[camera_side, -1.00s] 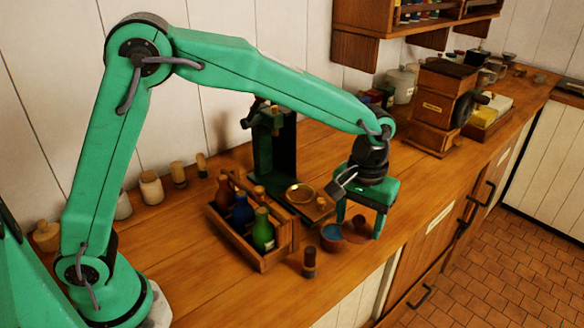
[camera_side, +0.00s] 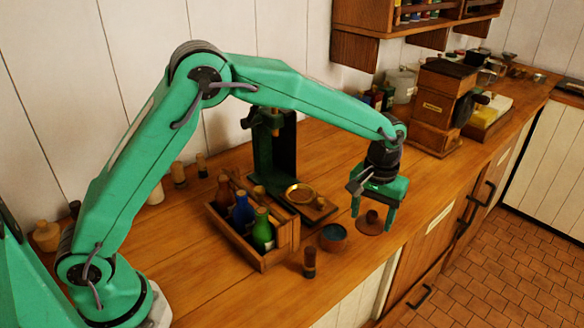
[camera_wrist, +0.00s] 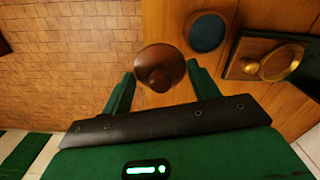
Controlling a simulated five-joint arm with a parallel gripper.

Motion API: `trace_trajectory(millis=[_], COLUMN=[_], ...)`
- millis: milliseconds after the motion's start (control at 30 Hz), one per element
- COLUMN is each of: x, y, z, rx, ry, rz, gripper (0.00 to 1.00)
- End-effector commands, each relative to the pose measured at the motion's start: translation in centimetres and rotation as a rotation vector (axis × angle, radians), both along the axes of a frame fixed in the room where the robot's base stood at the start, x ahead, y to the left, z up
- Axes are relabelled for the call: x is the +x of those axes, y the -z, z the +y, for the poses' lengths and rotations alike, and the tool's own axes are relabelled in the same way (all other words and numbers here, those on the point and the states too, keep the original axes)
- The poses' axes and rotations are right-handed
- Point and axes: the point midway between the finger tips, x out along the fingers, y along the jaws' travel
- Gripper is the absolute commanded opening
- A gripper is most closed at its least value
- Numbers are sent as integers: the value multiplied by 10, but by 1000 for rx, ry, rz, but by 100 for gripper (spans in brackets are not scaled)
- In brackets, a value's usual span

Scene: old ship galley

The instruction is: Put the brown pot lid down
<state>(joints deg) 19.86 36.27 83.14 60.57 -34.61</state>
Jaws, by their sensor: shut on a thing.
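The brown pot lid (camera_side: 369,226) is a round disc with a knob, seen at the counter's front edge side. My gripper (camera_side: 372,221) is shut on it, with a finger on each side; the wrist view shows the lid (camera_wrist: 160,62) between the fingertips (camera_wrist: 161,74). The lid looks about level and low over the counter; I cannot tell whether it touches the wood. The small round pot (camera_side: 333,237) with a blue inside stands open to the left of the lid, apart from it. It also shows in the wrist view (camera_wrist: 207,32).
A brass dish (camera_side: 298,194) sits on a wooden base behind the pot. A wooden crate (camera_side: 250,255) holds several bottles. A dark small bottle (camera_side: 309,263) stands in front. A wooden grinder (camera_side: 440,105) is farther back. Bare counter (camera_side: 425,185) lies right of my gripper.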

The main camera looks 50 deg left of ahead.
Motion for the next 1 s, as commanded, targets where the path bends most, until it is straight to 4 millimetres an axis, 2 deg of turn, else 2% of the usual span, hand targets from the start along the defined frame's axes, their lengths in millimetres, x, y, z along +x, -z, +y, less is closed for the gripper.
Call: trace_trajectory(millis=[300,500,700,867,1000], x=[35,54,61,61,61], y=[32,48,54,55,63], z=[39,59,67,67,67], rx=[1,0,0,0,0], ry=[-3,-2,0,1,1], rz=[1,0,0,0,2], gripper=[38,38,38,38,38])
